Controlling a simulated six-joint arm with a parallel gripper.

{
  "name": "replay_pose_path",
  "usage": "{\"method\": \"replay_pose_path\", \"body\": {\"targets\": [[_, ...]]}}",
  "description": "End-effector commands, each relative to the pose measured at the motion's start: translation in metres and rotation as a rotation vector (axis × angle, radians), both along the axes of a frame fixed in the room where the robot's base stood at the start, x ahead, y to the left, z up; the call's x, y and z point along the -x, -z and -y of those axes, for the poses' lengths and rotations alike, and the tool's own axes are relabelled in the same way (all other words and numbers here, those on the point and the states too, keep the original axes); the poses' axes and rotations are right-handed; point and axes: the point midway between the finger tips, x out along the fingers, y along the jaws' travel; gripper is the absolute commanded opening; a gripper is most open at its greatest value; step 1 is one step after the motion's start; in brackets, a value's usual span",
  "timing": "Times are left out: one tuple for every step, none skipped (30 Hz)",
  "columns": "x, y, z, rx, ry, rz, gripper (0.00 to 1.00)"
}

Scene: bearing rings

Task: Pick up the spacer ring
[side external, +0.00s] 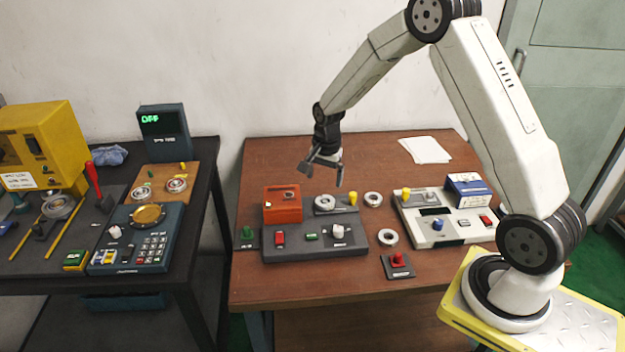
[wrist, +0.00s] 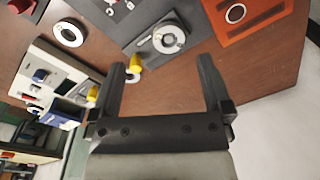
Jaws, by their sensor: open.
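Two loose pale rings lie flat on the brown table in the side view: one (side external: 373,199) right of a yellow knob, another (side external: 388,238) nearer the camera. The nearer one seems to be the ring (wrist: 68,33) at upper left in the wrist view. A third ring (side external: 324,203) sits on a grey fixture and also shows in the wrist view (wrist: 168,40). I cannot tell which is the spacer ring. My gripper (side external: 322,176) is open, empty and above the table behind the fixture. In the wrist view its fingers (wrist: 162,66) are spread, one hiding some table.
An orange box (side external: 282,204) and a dark console (side external: 315,243) stand beside the fixture. A pale console (side external: 440,232) with a blue-and-white box (side external: 468,189) is at right. A red-button pad (side external: 397,265) lies in front. The table's back left is clear.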

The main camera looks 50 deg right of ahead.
Motion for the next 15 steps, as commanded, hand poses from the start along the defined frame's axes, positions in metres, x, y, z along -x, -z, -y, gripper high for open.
{"method": "replay_pose_path", "body": {"targets": [[-0.006,0.009,0.011,-0.006,0.073,-0.010,1.00],[-0.009,0.013,0.016,-0.010,0.114,-0.016,1.00],[-0.013,0.018,0.024,-0.013,0.166,-0.021,1.00],[-0.015,0.021,0.028,-0.014,0.203,-0.026,1.00],[-0.017,0.025,0.032,-0.016,0.235,-0.031,1.00],[-0.019,0.029,0.038,-0.018,0.275,-0.034,1.00],[-0.021,0.031,0.041,-0.020,0.301,-0.037,1.00],[-0.022,0.033,0.044,-0.022,0.325,-0.039,1.00],[-0.023,0.036,0.047,-0.023,0.351,-0.044,1.00],[-0.024,0.037,0.049,-0.023,0.365,-0.044,1.00],[-0.025,0.038,0.051,-0.024,0.378,-0.046,1.00],[-0.025,0.040,0.052,-0.025,0.390,-0.047,1.00],[-0.025,0.040,0.053,-0.025,0.396,-0.048,1.00],[-0.026,0.041,0.053,-0.025,0.401,-0.048,1.00],[-0.026,0.041,0.054,-0.025,0.404,-0.048,1.00]]}}
